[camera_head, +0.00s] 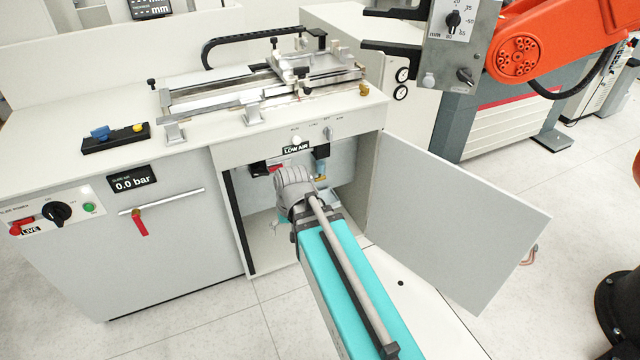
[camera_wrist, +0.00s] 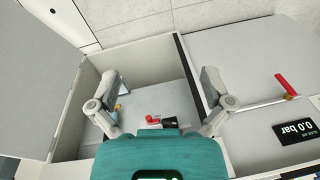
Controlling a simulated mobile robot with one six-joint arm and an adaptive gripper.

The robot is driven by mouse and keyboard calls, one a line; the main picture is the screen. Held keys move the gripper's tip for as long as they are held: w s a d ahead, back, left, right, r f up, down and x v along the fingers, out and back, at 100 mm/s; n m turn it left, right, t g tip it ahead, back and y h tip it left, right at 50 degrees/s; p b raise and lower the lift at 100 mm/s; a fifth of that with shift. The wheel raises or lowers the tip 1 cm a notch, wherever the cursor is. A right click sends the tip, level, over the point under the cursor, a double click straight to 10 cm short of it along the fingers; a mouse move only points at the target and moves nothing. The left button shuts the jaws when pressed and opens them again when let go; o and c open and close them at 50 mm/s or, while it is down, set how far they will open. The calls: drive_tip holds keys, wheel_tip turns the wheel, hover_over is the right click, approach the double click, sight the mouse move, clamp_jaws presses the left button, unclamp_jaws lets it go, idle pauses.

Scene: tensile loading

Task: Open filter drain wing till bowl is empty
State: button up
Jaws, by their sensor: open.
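My gripper (camera_head: 295,186) reaches into the open cabinet under the bench. In the wrist view its two fingers are spread wide with nothing between the tips (camera_wrist: 163,84). A bluish filter bowl (camera_head: 321,165) hangs inside the cabinet, right of my gripper, with a small yellow part (camera_head: 320,178) below it that may be the drain wing. In the wrist view, a yellow part (camera_wrist: 117,107) shows beside the left finger, partly hidden by it. The wing's position and the level in the bowl are too small to tell.
A red knob with a black part (camera_wrist: 152,119) sits inside the cabinet. The cabinet door (camera_head: 455,225) stands open on the right. A label reads LOW AIR (camera_head: 296,148); a display reads 0.0 bar (camera_head: 132,181). A red-handled lever (camera_head: 139,222) is on the left front panel.

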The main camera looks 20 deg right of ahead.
drive_tip(key=w+d+f+m+t+y+b, duration=0.1)
drive_tip(key=w+f+m+t+y+b, duration=0.45)
drive_tip(key=w+f+b, duration=0.85)
drive_tip(key=m+t+h+b, duration=0.6)
drive_tip(key=m+t+b, duration=0.6)
drive_tip(key=m+b, duration=2.2)
approach(321, 178)
drive_tip(key=s+n+b, duration=0.4)
drive_tip(key=n+b, duration=0.1)
drive_tip(key=shift+w+r, duration=0.1)
drive_tip(key=shift+r, duration=0.1)
drive_tip(key=shift+w+n, duration=0.15)
drive_tip(key=shift+n, duration=0.1)
drive_tip(key=w, duration=1.3)
drive_tip(key=shift+w+a, duration=0.25)
